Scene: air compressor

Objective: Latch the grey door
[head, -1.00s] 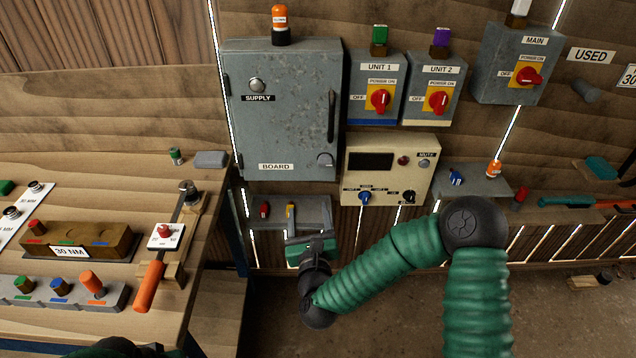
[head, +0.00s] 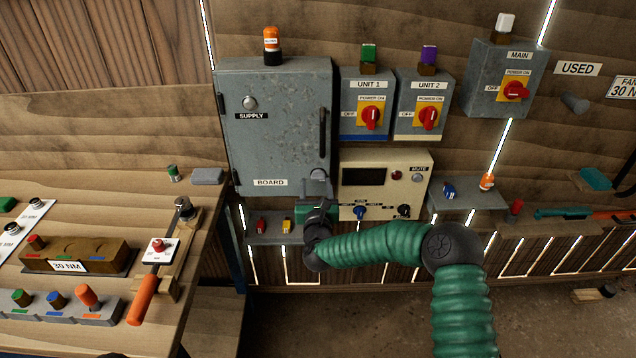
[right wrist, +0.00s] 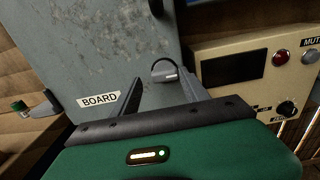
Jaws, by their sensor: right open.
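The grey door (head: 275,125) of the supply cabinet, labelled SUPPLY and BOARD, looks closed or nearly closed; I cannot tell if it is flush. It has a dark vertical handle (head: 322,132) on its right side. The round latch (head: 318,176) is at its lower right corner. It also shows in the right wrist view (right wrist: 164,71), with a dark curved bar. My right gripper (head: 320,198) is just below the latch, pointing up at it. In the right wrist view its open fingers (right wrist: 162,84) lie either side of the latch's line; contact is unclear.
A beige panel (head: 384,172) with a screen and knobs is close to the right of my right gripper. A small shelf (head: 270,238) with red and yellow items lies below the cabinet. Switch boxes (head: 367,103) hang to the right. A workbench (head: 120,195) stands at left.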

